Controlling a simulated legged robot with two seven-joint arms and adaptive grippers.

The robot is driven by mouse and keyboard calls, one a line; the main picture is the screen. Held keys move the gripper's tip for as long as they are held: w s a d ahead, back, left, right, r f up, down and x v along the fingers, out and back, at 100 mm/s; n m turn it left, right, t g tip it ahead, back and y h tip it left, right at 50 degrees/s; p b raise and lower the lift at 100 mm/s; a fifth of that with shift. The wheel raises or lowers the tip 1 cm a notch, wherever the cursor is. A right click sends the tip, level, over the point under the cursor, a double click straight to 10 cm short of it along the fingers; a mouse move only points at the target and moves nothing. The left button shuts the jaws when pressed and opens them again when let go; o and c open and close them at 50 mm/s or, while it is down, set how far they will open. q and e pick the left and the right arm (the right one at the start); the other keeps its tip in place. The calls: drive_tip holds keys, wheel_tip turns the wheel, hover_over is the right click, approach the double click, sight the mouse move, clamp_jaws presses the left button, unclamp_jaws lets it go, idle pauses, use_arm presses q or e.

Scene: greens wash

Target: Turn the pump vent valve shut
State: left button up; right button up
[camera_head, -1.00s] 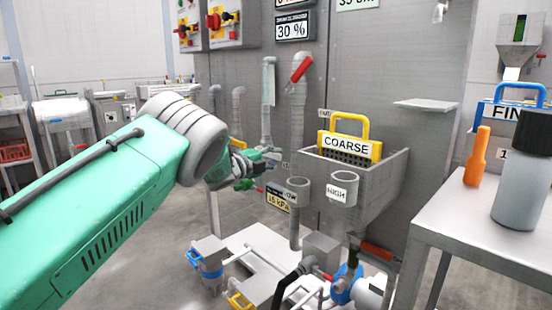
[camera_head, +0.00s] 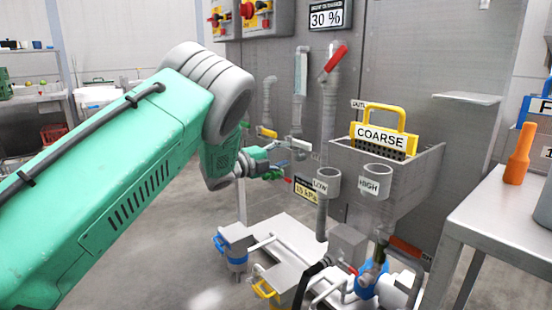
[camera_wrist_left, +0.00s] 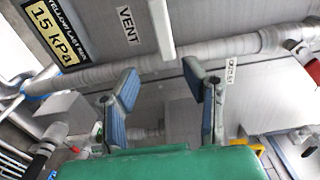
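A VENT label (camera_wrist_left: 128,25) shows in the left wrist view. Beside it a pale bar (camera_wrist_left: 162,28) runs in from the top edge; I cannot tell whether it is the vent valve's handle. A grey pipe (camera_wrist_left: 170,70) crosses below it. My left gripper (camera_wrist_left: 160,76) is open, its two blue-padded fingers apart with nothing between them, the pipe beyond them. In the head view, my left gripper (camera_head: 270,164) is near the wall pipes, left of the LOW cup (camera_head: 327,183). The vent valve itself is not clearly visible there. My right gripper is not in view.
The COARSE basket (camera_head: 381,136) sits in a grey tank right of the gripper. A pipe with a red lever (camera_head: 335,58) rises behind. Pumps and hoses (camera_head: 235,248) stand below.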

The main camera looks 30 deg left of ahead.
use_arm(q)
drive_tip(key=shift+v, duration=1.55)
drive_tip(key=shift+f, duration=0.15)
drive_tip(key=s+d+f+n+g+y, duration=0.35)
drive_tip(key=s+f+n, duration=0.5)
drive_tip(key=f, duration=0.65)
drive_tip(key=s+d+f+n+g+y, duration=0.2)
drive_tip(key=s+f+n+g+y, duration=0.3)
drive_tip(key=s+f, duration=0.8)
drive_tip(key=s+d+f+n+g+h, duration=0.25)
drive_tip(key=s+d+f+n, duration=0.2)
drive_tip(key=s+f, duration=0.55)
drive_tip(key=s+d+n+g, duration=0.2)
drive_tip(key=s+g, duration=0.1)
drive_tip(key=s, duration=0.6)
drive_tip(key=s+d+n+g, duration=0.1)
drive_tip(key=s+d+g, duration=0.1)
drive_tip(key=s, duration=0.6)
wheel_tip(320, 180, up, 16)
drive_tip(key=p, duration=1.5)
drive_tip(key=shift+s+n+p, duration=0.3)
drive_tip(key=shift+p, duration=0.05)
drive_tip(key=shift+d+r, duration=0.1)
